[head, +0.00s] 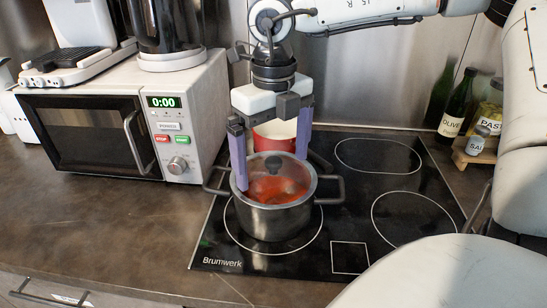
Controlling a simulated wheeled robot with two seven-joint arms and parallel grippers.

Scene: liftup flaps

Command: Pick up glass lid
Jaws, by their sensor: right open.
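The glass lid (288,188) sits on a steel pot (272,221) on the front left burner. Red contents show through the glass, and a dark knob (273,165) stands at its centre. My right gripper (271,172) points down over the lid with its two purple fingers spread wide. One finger is left of the knob and the other is right of it and farther back. The fingers appear apart from the knob; whether their tips touch the lid I cannot tell. My left gripper is not in view.
A red pot (268,140) stands behind the steel pot, partly hidden by my right gripper. A white microwave (204,110) is at left, with appliances on top. Bottles (455,105) and jars stand at right. The cooktop's (400,180) right burners are empty.

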